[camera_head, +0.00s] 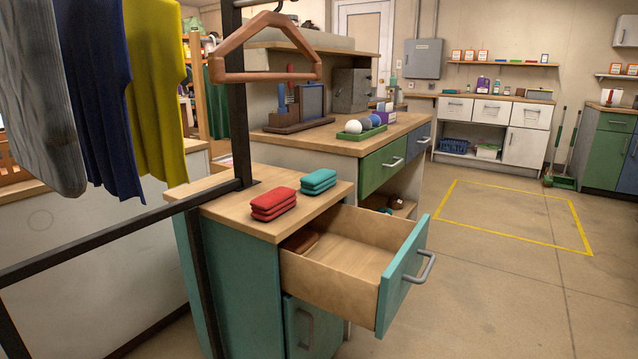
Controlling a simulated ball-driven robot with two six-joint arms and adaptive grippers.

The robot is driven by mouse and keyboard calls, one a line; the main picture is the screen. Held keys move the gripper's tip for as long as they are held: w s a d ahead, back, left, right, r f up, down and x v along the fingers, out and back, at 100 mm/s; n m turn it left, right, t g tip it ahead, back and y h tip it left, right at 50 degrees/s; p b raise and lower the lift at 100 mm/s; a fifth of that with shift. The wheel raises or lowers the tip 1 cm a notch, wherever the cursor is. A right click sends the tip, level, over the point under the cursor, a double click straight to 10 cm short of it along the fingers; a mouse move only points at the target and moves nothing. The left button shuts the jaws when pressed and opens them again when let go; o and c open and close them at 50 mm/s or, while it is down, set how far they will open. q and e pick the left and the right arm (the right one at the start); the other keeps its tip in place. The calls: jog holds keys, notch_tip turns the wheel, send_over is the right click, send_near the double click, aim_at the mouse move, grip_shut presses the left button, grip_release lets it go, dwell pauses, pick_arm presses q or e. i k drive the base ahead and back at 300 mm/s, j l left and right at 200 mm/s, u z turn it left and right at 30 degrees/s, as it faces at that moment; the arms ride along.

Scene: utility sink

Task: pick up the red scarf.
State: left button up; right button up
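A folded red cloth stack (273,204), which looks like the red scarf, lies on the wooden top of the teal cabinet (235,226), near its front edge. A folded teal cloth stack (318,181) lies just behind it to the right, apart from it. Neither of my grippers shows in the head view. Nothing covers the red stack.
The cabinet's top drawer (352,255) is pulled open, with a brown folded item (300,240) inside. A black rack post (238,110) and rail stand close left of the red stack. A wooden hanger (265,62) hangs above. Floor at right is clear.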

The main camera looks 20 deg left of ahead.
aim_at(266, 206)
jog(key=u, duration=0.6)
jog(key=i+l+u, duration=0.15)
jog(key=u, duration=0.35)
jog(key=l+u, duration=0.25)
jog(key=u, duration=0.25)
jog(key=i+l+u, duration=0.1)
jog(key=l+u, duration=0.2)
jog(key=u, duration=0.15)
jog(key=l+u, duration=0.25)
jog(key=u, duration=0.25)
